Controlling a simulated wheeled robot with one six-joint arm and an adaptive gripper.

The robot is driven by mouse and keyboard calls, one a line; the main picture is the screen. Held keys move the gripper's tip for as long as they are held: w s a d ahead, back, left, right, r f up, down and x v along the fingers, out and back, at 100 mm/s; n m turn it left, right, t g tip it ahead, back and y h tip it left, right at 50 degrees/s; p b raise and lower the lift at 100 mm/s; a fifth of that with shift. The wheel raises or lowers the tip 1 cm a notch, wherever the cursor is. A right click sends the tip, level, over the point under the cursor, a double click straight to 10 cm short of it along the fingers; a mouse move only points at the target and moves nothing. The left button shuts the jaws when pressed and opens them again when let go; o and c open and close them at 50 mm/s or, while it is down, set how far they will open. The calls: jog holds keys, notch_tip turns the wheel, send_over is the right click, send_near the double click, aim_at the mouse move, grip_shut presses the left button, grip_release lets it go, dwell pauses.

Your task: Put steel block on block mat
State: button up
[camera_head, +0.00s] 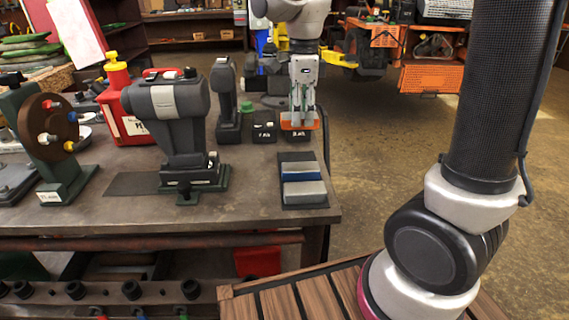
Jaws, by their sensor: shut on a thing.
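The dark block mat (297,156) lies near the right end of the workbench. On it sit a grey, steel-looking block (304,193) at the front and, just behind, a block with a grey top and blue front (300,173). My gripper (301,122) is behind the mat, pointing down, apart from both blocks. Its fingers are closed around an orange piece (287,123) just above or on a small black labelled box. Whether the piece touches the box I cannot tell.
Small black boxes (264,133) stand at the bench's back right. A grey grinder-like machine (172,120), a red can (121,108) and a wheel stand (52,140) fill the left. The bench's right edge is close to the mat. Orange machinery (430,78) stands behind on the floor.

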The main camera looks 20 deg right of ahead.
notch_tip(320, 180, down, 6)
jog(key=shift+w+a+r, duration=0.1)
jog(key=shift+a+r, duration=0.05)
jog(key=shift+r, duration=0.05)
jog(key=shift+f, duration=2)
jog(key=shift+f, duration=0.1)
jog(key=o, duration=1.3)
